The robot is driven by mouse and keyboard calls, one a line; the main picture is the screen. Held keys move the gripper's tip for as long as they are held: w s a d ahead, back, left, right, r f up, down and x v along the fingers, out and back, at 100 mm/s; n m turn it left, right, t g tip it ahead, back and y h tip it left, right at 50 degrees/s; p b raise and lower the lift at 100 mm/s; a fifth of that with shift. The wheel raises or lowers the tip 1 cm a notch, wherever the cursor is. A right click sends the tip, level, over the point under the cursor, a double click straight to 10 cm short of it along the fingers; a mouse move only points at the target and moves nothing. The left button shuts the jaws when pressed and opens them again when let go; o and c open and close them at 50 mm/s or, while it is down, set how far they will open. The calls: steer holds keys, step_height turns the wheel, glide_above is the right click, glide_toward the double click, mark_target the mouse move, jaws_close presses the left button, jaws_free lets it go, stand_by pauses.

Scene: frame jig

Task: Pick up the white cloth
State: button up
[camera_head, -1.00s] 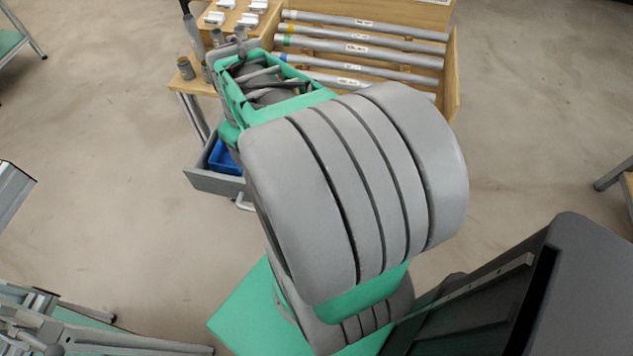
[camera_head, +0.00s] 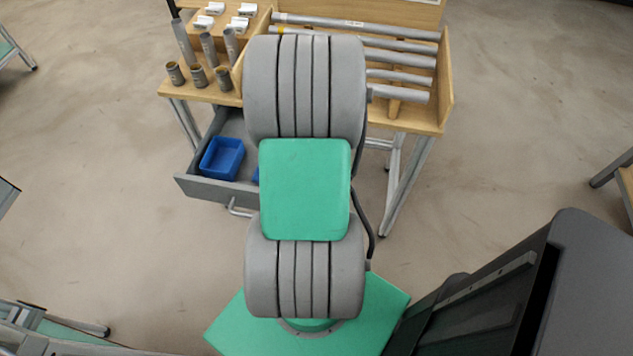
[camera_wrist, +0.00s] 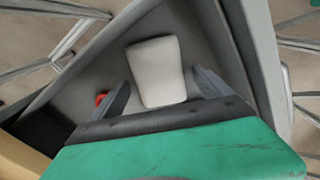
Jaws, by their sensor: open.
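The white cloth (camera_wrist: 156,70) shows in the wrist view as a pale, roughly rectangular pad lying on the grey floor of the open drawer (camera_wrist: 185,22). My gripper (camera_wrist: 160,80) is open, with one dark finger at each side of the cloth in the picture. The fingers appear apart from the cloth, and the height between them is hard to tell. The near end of the cloth is close to the gripper's base edge. In the head view my arm hides the gripper and the cloth.
In the head view the drawer (camera_head: 205,187) stands pulled out under the wooden bench (camera_head: 436,122), with a blue bin (camera_head: 222,157) in it. Grey tubes (camera_head: 400,76) lie in the bench's rack. A small red thing (camera_wrist: 101,98) lies beside the left finger. Drawer walls surround the gripper.

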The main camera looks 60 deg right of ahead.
steer(key=c, duration=1.6)
step_height(320, 180, up, 10)
steer(key=shift+r+p, duration=0.1)
steer(key=shift+p, duration=0.25)
